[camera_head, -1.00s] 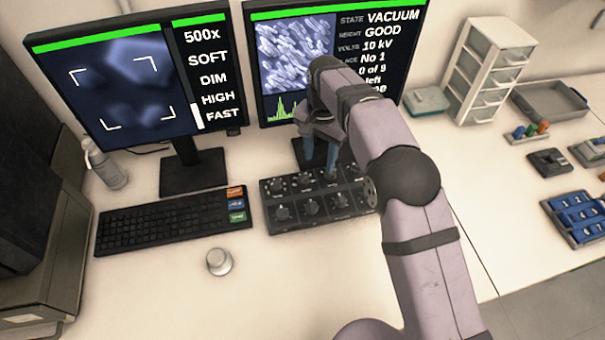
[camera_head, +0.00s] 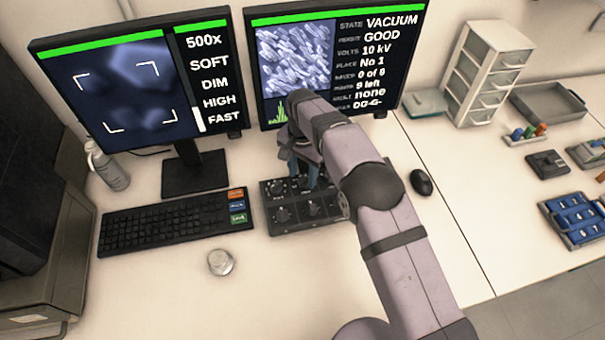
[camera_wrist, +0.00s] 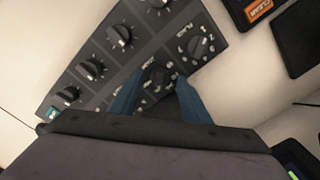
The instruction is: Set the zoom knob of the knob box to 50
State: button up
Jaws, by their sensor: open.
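The knob box (camera_head: 275,226) is a dark panel with rows of black knobs, standing in front of the right monitor. My gripper (camera_head: 303,176) is over its back part, with blue fingers pointing down. In the wrist view, the open fingers (camera_wrist: 160,76) stand on either side of a black knob (camera_wrist: 157,77). I cannot tell whether they touch it. Other knobs of the box (camera_wrist: 75,68) show up and left of the fingers. The left monitor (camera_head: 125,85) reads 500x. My arm hides the box's right part.
A keyboard (camera_head: 165,225) with coloured keys lies left of the box, and a round metallic object (camera_head: 221,262) lies in front. The right monitor (camera_head: 295,60) stands close behind my gripper. A mouse (camera_head: 421,182) lies to the right.

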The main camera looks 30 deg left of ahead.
jog(key=shift+f, duration=0.75)
jog(key=shift+c, duration=0.3)
jog(key=c, duration=1)
jog(key=shift+o, duration=0.3)
